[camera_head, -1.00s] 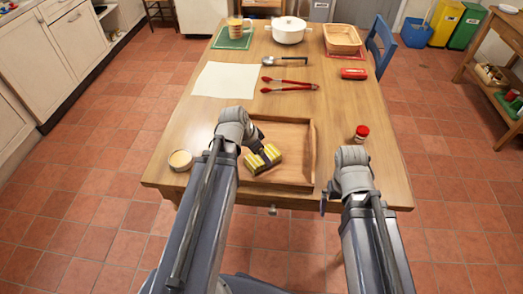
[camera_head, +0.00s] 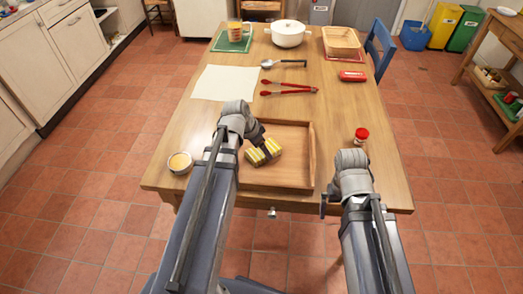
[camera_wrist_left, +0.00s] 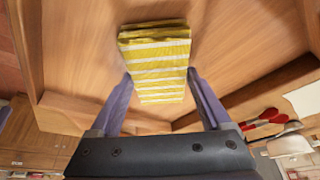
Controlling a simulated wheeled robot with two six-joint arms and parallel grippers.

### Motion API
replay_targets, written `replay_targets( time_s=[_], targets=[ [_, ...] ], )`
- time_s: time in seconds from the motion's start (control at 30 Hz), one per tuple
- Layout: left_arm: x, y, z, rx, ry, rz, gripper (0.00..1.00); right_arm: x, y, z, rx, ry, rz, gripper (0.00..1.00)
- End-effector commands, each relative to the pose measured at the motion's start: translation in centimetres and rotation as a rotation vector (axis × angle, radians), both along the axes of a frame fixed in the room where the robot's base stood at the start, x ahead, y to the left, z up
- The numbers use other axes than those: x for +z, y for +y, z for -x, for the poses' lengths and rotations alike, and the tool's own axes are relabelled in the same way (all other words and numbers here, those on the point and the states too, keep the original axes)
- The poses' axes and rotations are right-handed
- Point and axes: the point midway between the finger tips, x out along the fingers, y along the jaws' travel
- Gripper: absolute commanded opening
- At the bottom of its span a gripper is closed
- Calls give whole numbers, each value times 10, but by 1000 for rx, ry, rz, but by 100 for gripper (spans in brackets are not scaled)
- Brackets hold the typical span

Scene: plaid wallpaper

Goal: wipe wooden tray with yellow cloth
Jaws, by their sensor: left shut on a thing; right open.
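The wooden tray (camera_head: 290,178) lies at the near part of the table, with raised walls. The yellow cloth (camera_head: 263,152), folded and white-striped, is in the tray's left part. In the left wrist view the cloth (camera_wrist_left: 156,62) sits between the fingers of my left gripper (camera_wrist_left: 160,85), over the tray floor (camera_wrist_left: 235,45). My left gripper (camera_head: 257,143) is shut on the cloth. Whether the cloth touches the tray floor is hard to tell. My right gripper (camera_head: 324,204) is open and empty at the table's near edge, right of the tray; its fingers show little.
A small round bowl (camera_head: 179,163) stands left of the tray, and a red-capped jar (camera_head: 361,135) to its right. Red tongs (camera_head: 289,89), a ladle (camera_head: 283,63), a red case (camera_head: 352,76) and a white sheet (camera_head: 223,82) lie farther back. A white pot (camera_head: 288,33) stands at the far end.

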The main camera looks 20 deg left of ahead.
Motion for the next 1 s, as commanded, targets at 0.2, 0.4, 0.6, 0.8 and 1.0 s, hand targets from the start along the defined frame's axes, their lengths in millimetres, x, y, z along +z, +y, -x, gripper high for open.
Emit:
replay_targets(
  time_s=[0.2, 0.4, 0.6, 0.8, 1.0],
  targets=[
    [-1, 2, -9, 0, 0, 1, 37, -1, 0, 0, 0, 0, 0, 100],
    [-2, 7, -27, 0, -1, 1, 37, -2, 0, 0, 0, 0, 0, 100],
    [-3, 10, -38, 0, -1, -1, 37, -3, 0, 0, 0, 0, 0, 100],
    [-3, 11, -39, 1, -2, -2, 37, -3, 0, 0, 0, 0, 0, 100],
    [-3, 14, -52, 2, -2, -3, 37, -3, 0, 0, 0, 0, 0, 100]
  ],
)
